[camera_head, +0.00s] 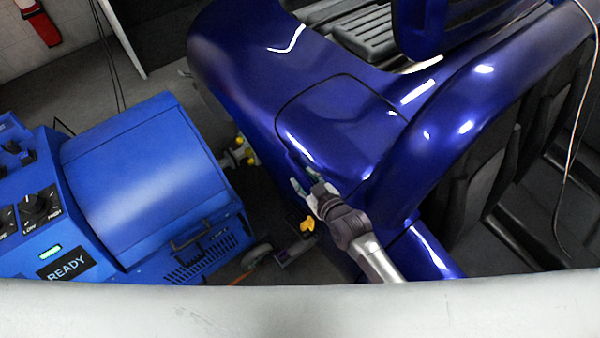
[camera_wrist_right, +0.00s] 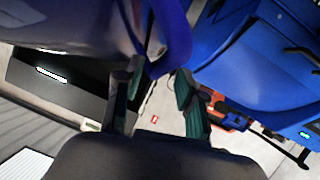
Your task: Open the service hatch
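The service hatch appears to be the rounded blue panel (camera_head: 335,125) outlined by a dark seam on the glossy blue vehicle (camera_head: 235,50). It looks closed or nearly so. My right gripper (camera_head: 303,184) is at the panel's lower left edge, its arm coming up from below. In the right wrist view its two green-padded fingers (camera_wrist_right: 160,84) stand apart. A blue curved edge (camera_wrist_right: 175,40) reaches down between the fingertips; I cannot tell whether they touch it. My left gripper is not in view.
A blue machine (camera_head: 150,180) with knobs and a READY sign stands left of the vehicle. A shaft with yellow parts (camera_head: 243,153) sits between them. A yellow item (camera_head: 307,225) is below my right gripper. Black seats (camera_head: 480,160) are at right.

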